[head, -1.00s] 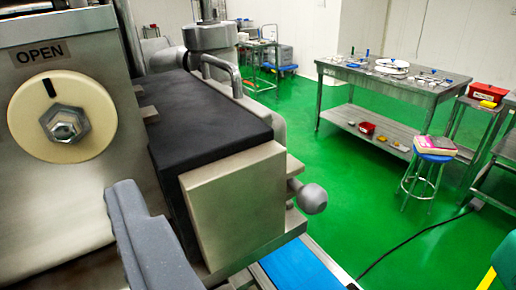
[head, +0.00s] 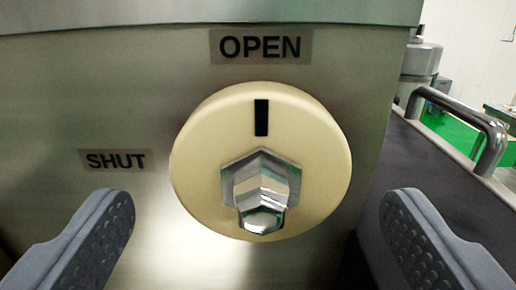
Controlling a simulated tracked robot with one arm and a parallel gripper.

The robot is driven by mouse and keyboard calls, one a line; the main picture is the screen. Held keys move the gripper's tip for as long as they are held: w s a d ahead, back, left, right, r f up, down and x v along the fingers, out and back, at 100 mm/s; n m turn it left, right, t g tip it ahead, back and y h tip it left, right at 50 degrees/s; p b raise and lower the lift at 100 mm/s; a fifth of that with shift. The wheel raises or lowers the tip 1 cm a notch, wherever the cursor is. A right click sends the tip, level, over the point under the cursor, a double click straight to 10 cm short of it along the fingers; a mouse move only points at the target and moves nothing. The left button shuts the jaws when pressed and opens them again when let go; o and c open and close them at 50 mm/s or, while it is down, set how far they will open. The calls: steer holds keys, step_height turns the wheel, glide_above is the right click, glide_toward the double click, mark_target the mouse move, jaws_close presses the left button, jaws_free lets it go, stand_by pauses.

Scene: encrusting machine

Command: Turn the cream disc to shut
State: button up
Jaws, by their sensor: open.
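The cream disc (head: 310,150) is on the steel machine face in the middle of the head view. Its black mark (head: 261,117) points up at the OPEN label (head: 261,46). The SHUT label (head: 116,160) is to the left of the disc. A metal hex nut (head: 260,190) sticks out from the disc's middle. My gripper (head: 258,225) is open, with one grey padded finger on each side of the disc, low in the view. The fingers are apart from the disc, and nothing is between them but the disc and nut further ahead.
The steel machine face (head: 90,90) fills most of the view behind the disc. To the right are a dark flat top (head: 430,165) and a curved metal handle (head: 465,115), close to the right finger. Green floor shows at the far right.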

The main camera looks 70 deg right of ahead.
steer(key=shift+x, duration=0.95)
steer(key=c, duration=1)
steer(key=shift+o, duration=0.2)
